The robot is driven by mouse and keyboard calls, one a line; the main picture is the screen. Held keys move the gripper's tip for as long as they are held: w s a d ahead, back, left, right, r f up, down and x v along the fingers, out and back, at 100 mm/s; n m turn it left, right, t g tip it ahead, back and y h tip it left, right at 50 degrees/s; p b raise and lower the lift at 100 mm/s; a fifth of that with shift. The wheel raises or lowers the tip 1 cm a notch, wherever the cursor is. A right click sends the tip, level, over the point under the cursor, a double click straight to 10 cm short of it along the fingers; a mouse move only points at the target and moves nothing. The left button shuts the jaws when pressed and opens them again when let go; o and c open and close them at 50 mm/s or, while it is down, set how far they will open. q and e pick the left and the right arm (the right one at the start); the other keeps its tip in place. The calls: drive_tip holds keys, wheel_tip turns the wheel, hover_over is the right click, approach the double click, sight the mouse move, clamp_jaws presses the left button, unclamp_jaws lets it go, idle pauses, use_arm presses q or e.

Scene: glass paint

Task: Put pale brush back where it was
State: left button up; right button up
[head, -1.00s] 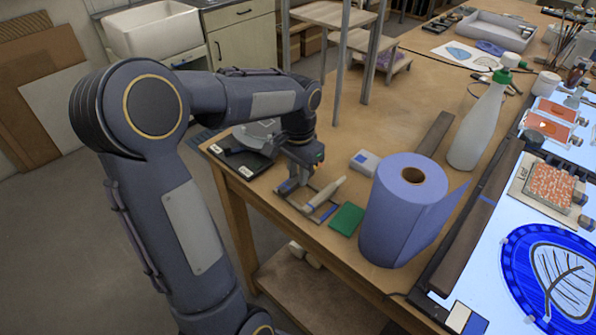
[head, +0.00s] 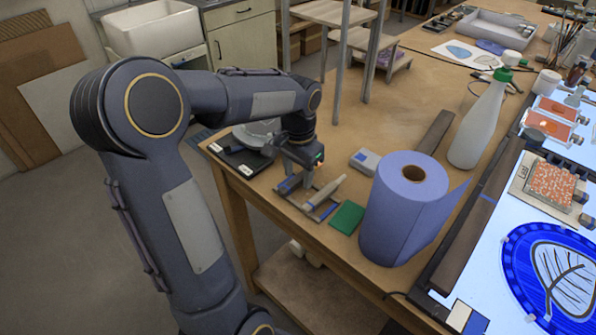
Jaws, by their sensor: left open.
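A pale, tapered object (head: 326,190), which looks like the pale brush, lies slanted across a small dark-framed rest (head: 290,199) near the table's left edge. My left gripper (head: 294,186) points down over the left part of this rest, just left of the pale object. Its fingers are open and appear apart from it. I cannot tell how close the fingertips are to the rest. My right gripper is not in view.
A blue paper roll (head: 408,205) stands right of the rest, with a green pad (head: 347,217) and a small grey box (head: 365,161) nearby.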

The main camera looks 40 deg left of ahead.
use_arm(q)
drive_tip(key=shift+s+d+r, duration=0.1)
drive_tip(key=shift+r, duration=3.85)
drive_tip(key=s+d+f+n+t+h, duration=0.2)
drive_tip(key=s+d+f+t+h, duration=0.1)
drive_tip(key=s+d, duration=1)
drive_tip(key=s+f+t, duration=0.1)
drive_tip(key=s+t, duration=0.1)
drive_tip(key=s, duration=0.2)
drive_tip(key=shift+d+f+n+t+h, duration=0.2)
drive_tip(key=shift+n+t+h, duration=0.1)
drive_tip(key=shift+h, duration=0.1)
